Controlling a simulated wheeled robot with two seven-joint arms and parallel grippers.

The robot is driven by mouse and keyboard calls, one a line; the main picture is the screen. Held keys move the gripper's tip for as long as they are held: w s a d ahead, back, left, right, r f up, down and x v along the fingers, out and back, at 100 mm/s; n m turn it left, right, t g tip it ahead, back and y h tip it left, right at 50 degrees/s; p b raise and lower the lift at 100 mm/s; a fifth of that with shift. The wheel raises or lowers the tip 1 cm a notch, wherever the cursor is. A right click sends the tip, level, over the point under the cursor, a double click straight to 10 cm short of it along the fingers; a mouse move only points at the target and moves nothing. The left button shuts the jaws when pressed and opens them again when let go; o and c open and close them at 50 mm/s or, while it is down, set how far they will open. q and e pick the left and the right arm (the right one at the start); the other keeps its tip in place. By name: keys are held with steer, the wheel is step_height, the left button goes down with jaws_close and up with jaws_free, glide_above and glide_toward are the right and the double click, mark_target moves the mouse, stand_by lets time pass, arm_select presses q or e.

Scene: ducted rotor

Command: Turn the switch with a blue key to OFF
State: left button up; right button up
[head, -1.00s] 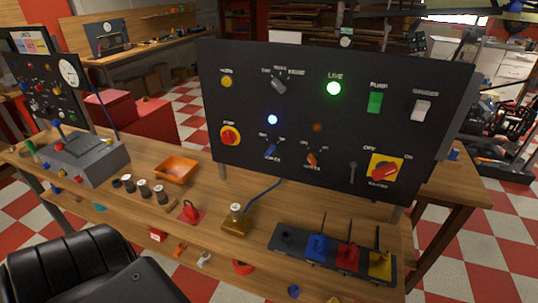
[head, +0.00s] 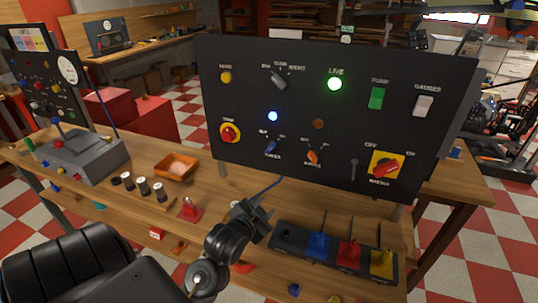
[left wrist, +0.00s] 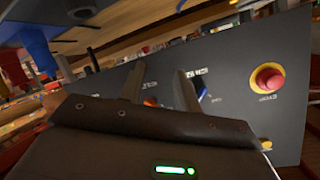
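The switch with the blue key (head: 271,148) is on the lower part of the black upright panel (head: 225,100); its key is tilted, with small labels above it too small to read surely. In the left wrist view the blue key (left wrist: 202,91) shows just beyond one finger. A similar switch with an orange key (head: 312,156) sits to its right. My left gripper (head: 259,211) is in front of and below the panel, over the bench, apart from the switch. Its fingers (left wrist: 159,88) are spread with nothing between them. My right gripper is in neither view.
A red stop button on yellow (head: 230,133) is left of the blue key. A red rotary switch (head: 386,168) is at the lower right. A black rack with blue, red and yellow blocks (head: 283,242) and an orange tray (head: 176,166) stand on the bench.

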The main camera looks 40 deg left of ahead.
mark_target(269, 150)
arm_select(q)
steer(key=w+a+r+t+y, duration=0.3)
steer(key=a+r, duration=0.2)
steer(key=r, duration=0.5)
steer(key=p+x, duration=0.2)
steer(key=x, duration=0.8)
steer(key=shift+w+a+f, duration=0.15)
steer(key=shift+w, duration=0.1)
jaws_close()
